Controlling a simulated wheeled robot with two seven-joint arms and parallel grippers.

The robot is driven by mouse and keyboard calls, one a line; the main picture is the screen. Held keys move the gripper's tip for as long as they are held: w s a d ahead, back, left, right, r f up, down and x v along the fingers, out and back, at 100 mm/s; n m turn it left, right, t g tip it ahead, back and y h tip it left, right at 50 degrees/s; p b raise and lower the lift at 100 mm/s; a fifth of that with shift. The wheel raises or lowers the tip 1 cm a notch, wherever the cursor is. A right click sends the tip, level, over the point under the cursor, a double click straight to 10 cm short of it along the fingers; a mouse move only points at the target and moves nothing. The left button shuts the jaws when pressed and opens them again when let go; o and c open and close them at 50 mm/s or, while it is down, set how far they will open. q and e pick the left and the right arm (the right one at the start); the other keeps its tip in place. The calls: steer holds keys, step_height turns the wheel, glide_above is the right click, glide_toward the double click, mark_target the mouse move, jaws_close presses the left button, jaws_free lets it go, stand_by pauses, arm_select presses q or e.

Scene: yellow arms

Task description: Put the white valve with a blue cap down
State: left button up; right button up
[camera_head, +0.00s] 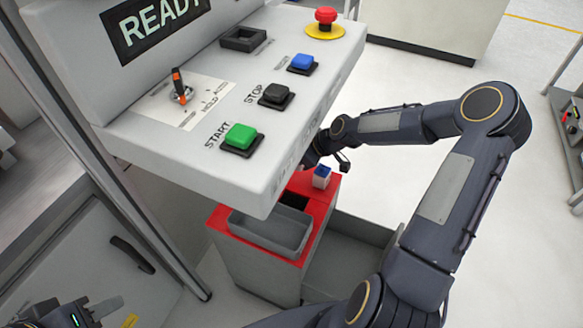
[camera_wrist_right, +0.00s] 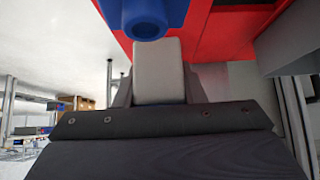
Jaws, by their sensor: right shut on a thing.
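I cannot tell whether the valve touches the red top. In the head view my right gripper (camera_head: 328,163) is partly hidden behind the valve and panel edge. My left gripper (camera_head: 85,315) is cut off at the bottom left, its jaws unclear.
The red-topped stand (camera_head: 222,217) holds a grey tray (camera_head: 268,235) and a dark opening (camera_head: 294,200). Open floor lies beyond.

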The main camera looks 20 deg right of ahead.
steer(key=shift+w+a+f, duration=0.25)
steer(key=shift+a+f, duration=0.05)
steer(key=shift+f, duration=0.15)
steer(key=f, duration=0.3)
steer(key=shift+w+f+b, duration=0.2)
steer(key=shift+f+b, duration=0.05)
steer(key=shift+b, duration=0.05)
steer(key=shift+a, duration=0.1)
steer(key=shift+f, duration=0.1)
steer(key=o, duration=1)
